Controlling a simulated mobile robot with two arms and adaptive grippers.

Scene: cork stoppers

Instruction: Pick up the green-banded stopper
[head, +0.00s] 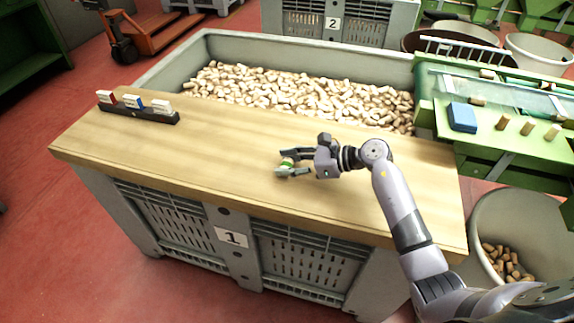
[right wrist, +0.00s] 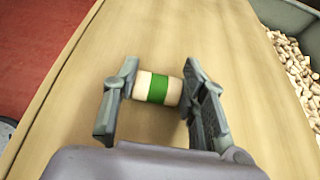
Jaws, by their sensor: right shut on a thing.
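The green-banded stopper (right wrist: 158,88) is a pale cork with a green band around its middle. In the right wrist view it lies between the two fingers of my right gripper (right wrist: 160,95), with its ends toward the fingers. In the head view the stopper (head: 287,163) shows small between the fingertips of my right gripper (head: 290,164), low over the wooden board. I cannot tell whether it touches the board. My right gripper is shut on the stopper. My left gripper is not in the head view.
The wooden board (head: 200,140) lies across a grey crate marked 1, and its left part is mostly clear. A dark rack (head: 138,113) with red, blue and white pieces stands at left. Loose corks (head: 300,95) fill the crate behind. A blue block (head: 462,117) sits on the green machine.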

